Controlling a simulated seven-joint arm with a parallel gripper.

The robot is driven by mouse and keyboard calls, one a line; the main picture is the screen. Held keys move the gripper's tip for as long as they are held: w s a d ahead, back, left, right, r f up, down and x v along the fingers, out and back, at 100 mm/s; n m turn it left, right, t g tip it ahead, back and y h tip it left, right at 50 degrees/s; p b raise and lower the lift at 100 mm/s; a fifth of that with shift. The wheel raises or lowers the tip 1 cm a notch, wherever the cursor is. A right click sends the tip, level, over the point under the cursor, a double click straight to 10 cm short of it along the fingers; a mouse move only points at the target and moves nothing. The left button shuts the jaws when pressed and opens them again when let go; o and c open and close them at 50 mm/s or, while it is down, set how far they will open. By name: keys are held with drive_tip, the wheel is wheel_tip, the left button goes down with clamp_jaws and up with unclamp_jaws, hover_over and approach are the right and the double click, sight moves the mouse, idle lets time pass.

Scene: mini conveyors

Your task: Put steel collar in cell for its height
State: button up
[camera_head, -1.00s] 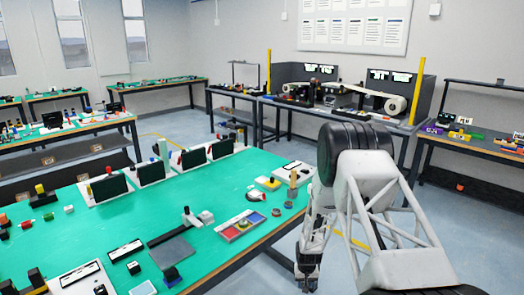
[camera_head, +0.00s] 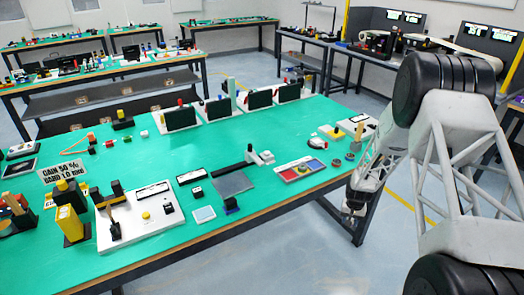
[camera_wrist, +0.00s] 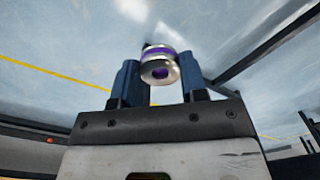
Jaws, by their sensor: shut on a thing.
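The steel collar (camera_wrist: 158,66) is a shiny metal ring with a purple band and a dark purple hole, between the two blue fingers in the wrist view. My gripper (camera_wrist: 160,80) is shut on it. In the head view my gripper (camera_head: 351,212) hangs just off the table's right front edge, pointing down; the collar is too small to make out there. The cells' height markings cannot be read.
Clear green surface lies in the middle.

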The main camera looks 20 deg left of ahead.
drive_tip(key=w+a+r+m, duration=0.1)
drive_tip(key=w+a+r, duration=0.1)
drive_tip(key=a+r, duration=0.65)
drive_tip(key=w+a+r, duration=0.1)
drive_tip(key=a+r, duration=0.2)
drive_tip(key=r, duration=1)
drive_tip(key=w+a+r+m, duration=0.15)
drive_tip(key=a+r, duration=0.35)
drive_tip(key=r, duration=0.6)
drive_tip(key=w+a+f+n, duration=0.2)
drive_tip(key=a, duration=1.6)
drive_tip(key=w+a+f+n, duration=0.2)
drive_tip(key=a+n, duration=0.1)
drive_tip(key=a, duration=1.5)
drive_tip(key=shift+w+a, duration=0.3)
drive_tip(key=shift+a, duration=0.1)
drive_tip(key=shift+f, duration=3.15)
